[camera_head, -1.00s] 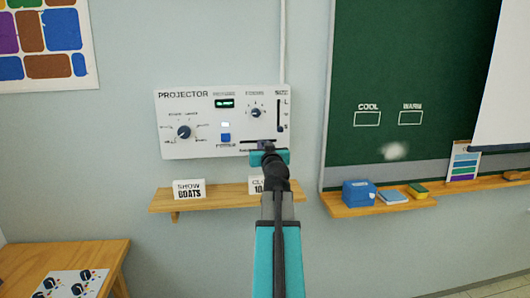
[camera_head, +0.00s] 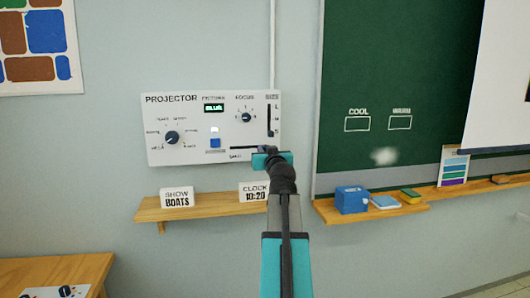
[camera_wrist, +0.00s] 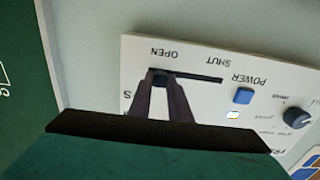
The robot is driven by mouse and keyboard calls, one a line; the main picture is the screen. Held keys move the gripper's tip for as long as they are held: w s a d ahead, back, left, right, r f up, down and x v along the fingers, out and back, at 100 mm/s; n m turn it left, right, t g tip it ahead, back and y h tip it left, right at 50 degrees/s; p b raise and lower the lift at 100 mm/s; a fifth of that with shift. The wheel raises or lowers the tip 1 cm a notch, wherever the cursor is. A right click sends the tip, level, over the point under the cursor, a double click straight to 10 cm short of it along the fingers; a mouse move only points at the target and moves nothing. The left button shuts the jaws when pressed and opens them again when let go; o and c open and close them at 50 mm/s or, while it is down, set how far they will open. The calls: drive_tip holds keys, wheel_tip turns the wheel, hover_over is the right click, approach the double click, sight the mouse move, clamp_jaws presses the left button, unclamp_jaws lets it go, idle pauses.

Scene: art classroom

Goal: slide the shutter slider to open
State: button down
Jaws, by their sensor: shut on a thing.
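The white projector panel (camera_head: 185,152) is on the wall, with a horizontal shutter slot (camera_head: 243,148) at its lower right. My gripper (camera_head: 268,152) is at the right end of this slot and hides part of it. In the wrist view, which is upside down, the dark shutter slider (camera_wrist: 159,77) is at the end of the slot by the word OPEN. The empty slot (camera_wrist: 200,78) runs from it towards SHUT. My gripper (camera_wrist: 162,86) is shut on the slider, its two dark fingers meeting around it.
A wooden shelf (camera_head: 215,207) below the panel holds a SHOW BOATS card (camera_head: 177,197) and a CLOCK 10:20 card (camera_head: 253,192). The green chalkboard (camera_head: 385,70) is to the right, its ledge (camera_head: 345,218) holding a blue box (camera_head: 352,199). A table (camera_head: 60,268) is at lower left.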

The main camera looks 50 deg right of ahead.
drive_tip(key=c, duration=1.6)
unclamp_jaws()
drive_tip(key=shift+s+d+r, duration=0.15)
drive_tip(key=shift+s+d, duration=0.15)
drive_tip(key=shift+d, duration=0.1)
drive_tip(key=shift+c, duration=0.2)
drive_tip(key=shift+w+a, duration=0.15)
drive_tip(key=shift+a, duration=0.05)
drive_tip(key=b+v, duration=0.7)
drive_tip(key=v, duration=0.6)
drive_tip(key=shift+s+a, duration=0.25)
drive_tip(key=shift+s, duration=0.15)
